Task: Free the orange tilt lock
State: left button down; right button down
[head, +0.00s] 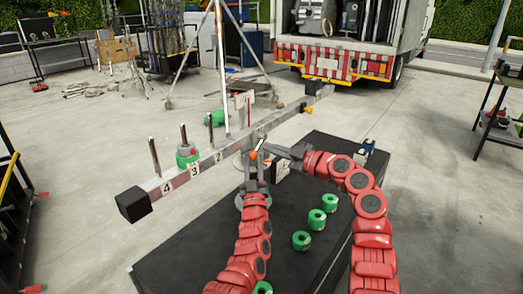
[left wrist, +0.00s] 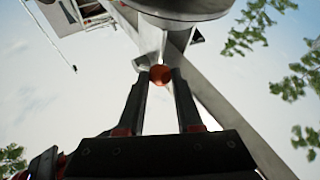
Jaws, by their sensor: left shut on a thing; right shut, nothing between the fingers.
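The orange tilt lock (head: 254,155) is a small knob at the pivot under the long grey beam (head: 230,150). In the left wrist view the orange knob (left wrist: 160,74) shows between the fingertips. My left gripper (head: 253,166) points up at it from below and is shut on it. My right gripper (head: 272,148) reaches in from the right, close beside the pivot. It is shut and looks empty. Part of the pivot is hidden behind the grippers.
The beam carries numbered marks, upright pegs and a green weight (head: 187,157) at peg 3. Several loose green weights, one here (head: 317,219), lie on the black platform (head: 195,240). A tripod (head: 222,60) stands behind; a truck (head: 335,60) is parked at the back.

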aim_at(259, 144)
jog(key=w+a+f, duration=0.3)
jog(key=w, duration=0.2)
jog(key=shift+w+f, duration=0.15)
jog(key=shift+f, duration=0.1)
jog(key=shift+w+a, duration=0.1)
dwell(0.4)
pick_arm(q)
jog(key=shift+r, duration=0.1)
pick_arm(e)
jog(key=shift+w+f, duration=0.15)
jog(key=shift+f, duration=0.4)
